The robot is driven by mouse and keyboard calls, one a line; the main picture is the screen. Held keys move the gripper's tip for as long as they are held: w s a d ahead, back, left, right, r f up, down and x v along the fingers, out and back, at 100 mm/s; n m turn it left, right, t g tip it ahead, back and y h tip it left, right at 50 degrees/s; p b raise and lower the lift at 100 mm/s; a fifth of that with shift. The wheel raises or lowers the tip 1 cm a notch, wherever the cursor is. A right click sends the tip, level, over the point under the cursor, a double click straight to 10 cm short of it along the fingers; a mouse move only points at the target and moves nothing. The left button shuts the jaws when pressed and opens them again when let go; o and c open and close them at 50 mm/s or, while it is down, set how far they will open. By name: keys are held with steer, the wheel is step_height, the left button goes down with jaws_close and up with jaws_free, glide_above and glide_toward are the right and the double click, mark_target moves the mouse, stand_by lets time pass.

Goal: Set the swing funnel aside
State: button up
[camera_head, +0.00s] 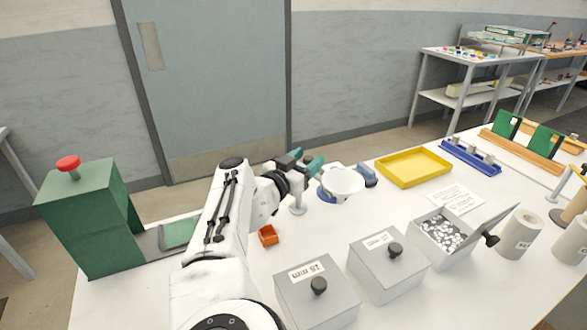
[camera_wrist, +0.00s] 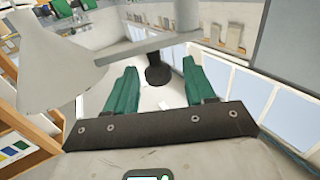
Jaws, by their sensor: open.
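The swing funnel (camera_head: 343,181) is a pale cone, wide mouth up, above the table's middle in the head view. In the wrist view its cone (camera_wrist: 50,65) fills the left side. A grey bar (camera_wrist: 125,50) runs from it to a post (camera_wrist: 187,15). A dark knob (camera_wrist: 158,76) shows under the bar, between my finger lines. My gripper (camera_head: 303,163) is at the funnel's left, its green fingers apart. Both fingers also show in the wrist view (camera_wrist: 160,92), with nothing clasped. Whether they touch the knob is unclear.
A green press (camera_head: 85,220) with a red button stands at the left. Grey lidded boxes (camera_head: 315,300) and an open bin (camera_head: 445,235) of small parts line the front. A small orange tray (camera_head: 268,236) sits near my arm. A yellow tray (camera_head: 413,168) lies behind.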

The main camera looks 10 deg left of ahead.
steer(key=v, duration=1)
steer(key=shift+p, duration=0.45)
steer(key=shift+s, duration=0.1)
